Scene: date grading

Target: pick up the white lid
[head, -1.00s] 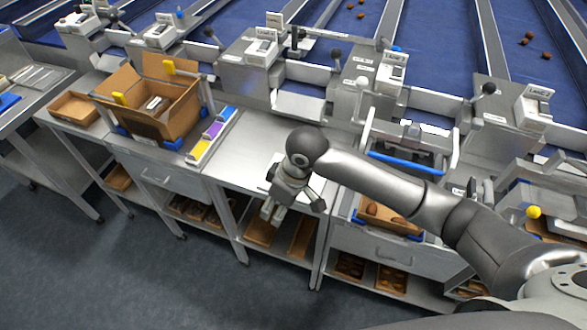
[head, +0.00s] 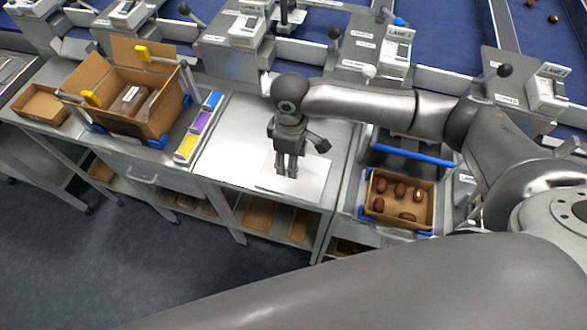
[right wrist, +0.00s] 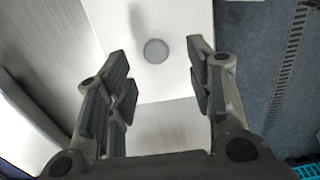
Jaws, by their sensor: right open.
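The white lid (head: 314,177) is a flat pale square lying on the steel bench top, partly hidden behind my right gripper (head: 287,168). In the right wrist view, the lid (right wrist: 185,20) shows a round grey knob (right wrist: 155,51). My right gripper points down over the lid. Its two fingers are apart and empty, one on each side of the knob in that view (right wrist: 154,48). I cannot tell the exact height of the fingertips above the lid. My left gripper is not in view.
An open cardboard box (head: 158,122) stands left on the bench, beside yellow, purple and blue blocks (head: 203,121). A small box of brown dates (head: 426,205) sits to the right. Lane machines line the back. Bare bench top (head: 232,150) lies left of the lid.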

